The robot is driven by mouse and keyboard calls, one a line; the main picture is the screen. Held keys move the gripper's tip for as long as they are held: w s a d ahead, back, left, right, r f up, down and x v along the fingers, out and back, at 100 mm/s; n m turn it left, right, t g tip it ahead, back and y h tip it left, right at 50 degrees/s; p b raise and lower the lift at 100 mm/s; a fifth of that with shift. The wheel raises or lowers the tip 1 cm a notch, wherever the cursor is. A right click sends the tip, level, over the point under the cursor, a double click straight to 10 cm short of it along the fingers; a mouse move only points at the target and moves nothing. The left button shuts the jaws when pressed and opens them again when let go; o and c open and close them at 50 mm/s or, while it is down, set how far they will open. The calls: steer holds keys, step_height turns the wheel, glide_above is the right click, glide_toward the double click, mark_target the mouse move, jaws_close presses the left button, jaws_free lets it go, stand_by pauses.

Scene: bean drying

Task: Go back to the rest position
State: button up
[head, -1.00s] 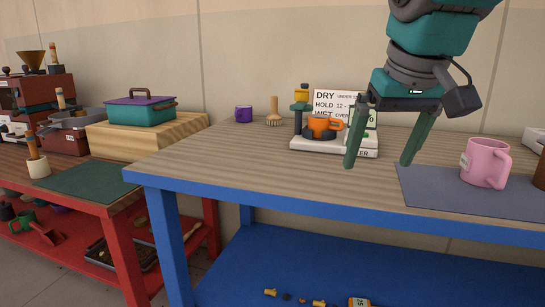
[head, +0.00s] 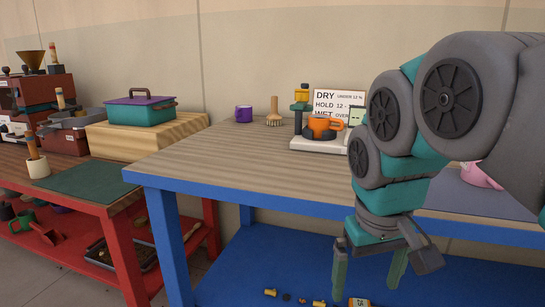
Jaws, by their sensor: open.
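My gripper (head: 368,272) is open and empty in the head view. It points down in front of the blue table's front edge, with the lower blue shelf behind it. My arm is folded at the right and covers part of the tabletop. The blue-framed table (head: 240,165) has a striped wooden top. An orange cup (head: 322,124) sits on the white moisture tester (head: 310,144), whose right side is hidden by my arm. A pink mug (head: 478,176) on the grey mat (head: 455,193) is mostly hidden behind my arm.
A purple cup (head: 243,114), a brush (head: 274,112) and a DRY/HOLD/WET sign (head: 338,97) are at the table's back. Small items and an orange-labelled thing (head: 359,302) lie on the lower shelf (head: 260,265).

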steer(key=s+f+m+g, duration=0.1)
steer(key=s+f+g, duration=0.2)
steer(key=s+f, duration=1.1)
step_height(320, 180, down, 5)
steer(key=shift+s+d+r+m+y, duration=0.2)
steer(key=shift+s+d+m+y, duration=0.1)
steer(key=shift+d+m, duration=0.1)
steer(key=shift+c, duration=0.2)
